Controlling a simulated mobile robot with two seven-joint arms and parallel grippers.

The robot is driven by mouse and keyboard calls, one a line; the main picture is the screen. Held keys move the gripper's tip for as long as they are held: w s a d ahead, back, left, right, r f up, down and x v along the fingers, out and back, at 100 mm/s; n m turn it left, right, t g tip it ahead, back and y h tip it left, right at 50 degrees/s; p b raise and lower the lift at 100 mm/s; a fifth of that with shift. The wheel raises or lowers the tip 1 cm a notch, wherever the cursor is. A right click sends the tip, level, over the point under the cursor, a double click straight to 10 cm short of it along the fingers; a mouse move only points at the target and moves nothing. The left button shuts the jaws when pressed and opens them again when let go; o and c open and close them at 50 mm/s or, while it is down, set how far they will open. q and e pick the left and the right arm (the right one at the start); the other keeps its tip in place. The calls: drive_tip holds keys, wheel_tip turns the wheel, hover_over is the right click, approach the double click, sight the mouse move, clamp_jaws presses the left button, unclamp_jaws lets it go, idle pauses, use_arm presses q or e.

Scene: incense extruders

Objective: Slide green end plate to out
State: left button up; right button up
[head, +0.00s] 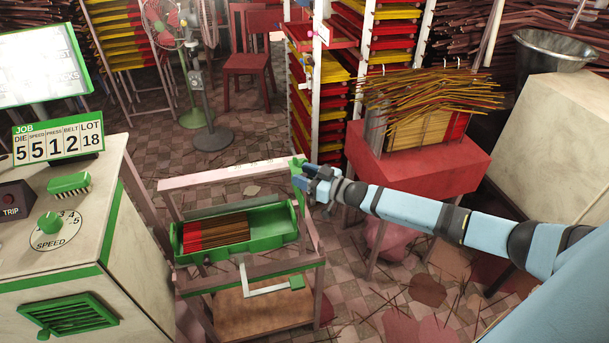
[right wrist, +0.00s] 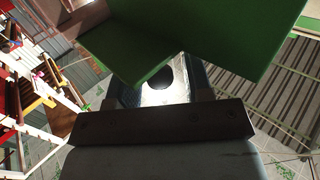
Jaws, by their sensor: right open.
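The green end plate (head: 297,167) stands at the right end of the pale beam above the stick tray in the head view. My right gripper (head: 301,182) is open right beside it, its fingertips close to the plate's lower part. In the right wrist view, large green surfaces (right wrist: 225,35) fill the top, very close to the gripper. Whether the fingers touch the plate or straddle it cannot be told. My left gripper is not in view.
Below the beam, a green tray (head: 262,243) holds red and brown sticks, and a white crank handle (head: 262,291) sits lower. A red table (head: 437,165) with stick bundles stands behind my right arm. A control cabinet (head: 112,262) is at left.

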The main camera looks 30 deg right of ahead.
drive_tip(key=p+v, duration=0.6)
drive_tip(key=v, duration=0.8)
drive_tip(key=s+a+f+m+g+h+p, duration=0.1)
drive_tip(key=s+a+f+p, duration=0.1)
drive_tip(key=s+a, duration=0.35)
drive_tip(key=s+a+f+g+h+p, duration=0.1)
drive_tip(key=s+a, duration=0.2)
drive_tip(key=a, duration=0.6)
drive_tip(key=s+a+r+m+g+h+p, duration=0.1)
drive_tip(key=s+a+g+h+p, duration=0.1)
drive_tip(key=s+a, duration=0.7)
drive_tip(key=s+h, duration=0.1)
drive_tip(key=s, duration=0.2)
drive_tip(key=shift+r+m+g+h+p, duration=0.3)
drive_tip(key=shift+r+m+g, duration=0.1)
drive_tip(key=shift+s, duration=0.15)
